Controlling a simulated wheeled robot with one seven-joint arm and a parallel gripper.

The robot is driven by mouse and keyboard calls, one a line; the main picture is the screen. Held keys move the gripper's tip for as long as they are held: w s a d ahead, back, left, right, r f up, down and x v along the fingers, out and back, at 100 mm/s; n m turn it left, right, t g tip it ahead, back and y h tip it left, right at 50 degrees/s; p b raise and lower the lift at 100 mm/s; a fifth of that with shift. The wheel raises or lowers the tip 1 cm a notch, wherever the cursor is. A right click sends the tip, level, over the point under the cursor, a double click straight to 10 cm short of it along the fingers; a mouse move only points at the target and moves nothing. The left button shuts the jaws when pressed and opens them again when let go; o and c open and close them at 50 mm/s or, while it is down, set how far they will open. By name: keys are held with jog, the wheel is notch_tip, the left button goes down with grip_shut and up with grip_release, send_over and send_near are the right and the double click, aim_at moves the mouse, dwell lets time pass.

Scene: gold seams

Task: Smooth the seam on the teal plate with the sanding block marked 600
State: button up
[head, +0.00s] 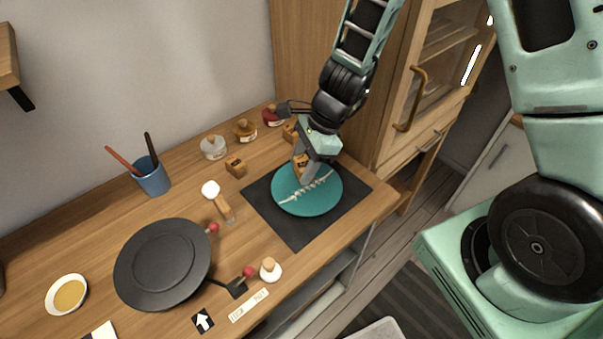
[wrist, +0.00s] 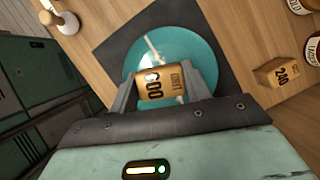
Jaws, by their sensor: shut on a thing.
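The teal plate (head: 312,199) lies on a dark mat (head: 300,234) near the counter's right end. A pale, rough seam (head: 305,189) runs across it. The plate also shows in the wrist view (wrist: 196,46), with part of the seam hidden behind the block. My gripper (head: 303,172) is over the plate's upper left part, shut on an orange-brown sanding block (wrist: 163,82). I cannot tell whether the block touches the plate.
Jars (head: 213,147) line the back. A black round turntable (head: 162,264), a brush (head: 218,201), a blue cup (head: 151,177) and a small bowl (head: 67,294) are further left.

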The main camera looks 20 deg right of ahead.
aim_at(296, 193)
jog(key=shift+w+d+r, duration=0.2)
jog(key=shift+w+d, duration=0.05)
jog(key=shift+d, duration=0.3)
jog(key=shift+d+f, duration=0.1)
jog(key=shift+f, duration=0.05)
notch_tip(296, 193, down, 4)
jog(key=b, duration=0.4)
jog(key=shift+a+f+b, duration=0.2)
jog(key=shift+a+b, duration=0.05)
jog(key=shift+a, duration=0.5)
jog(key=shift+a+f+b, duration=0.2)
jog(key=shift+a, duration=0.55)
jog(key=shift+f+b, duration=0.8)
jog(key=shift+f, duration=0.1)
jog(key=shift+s, duration=0.2)
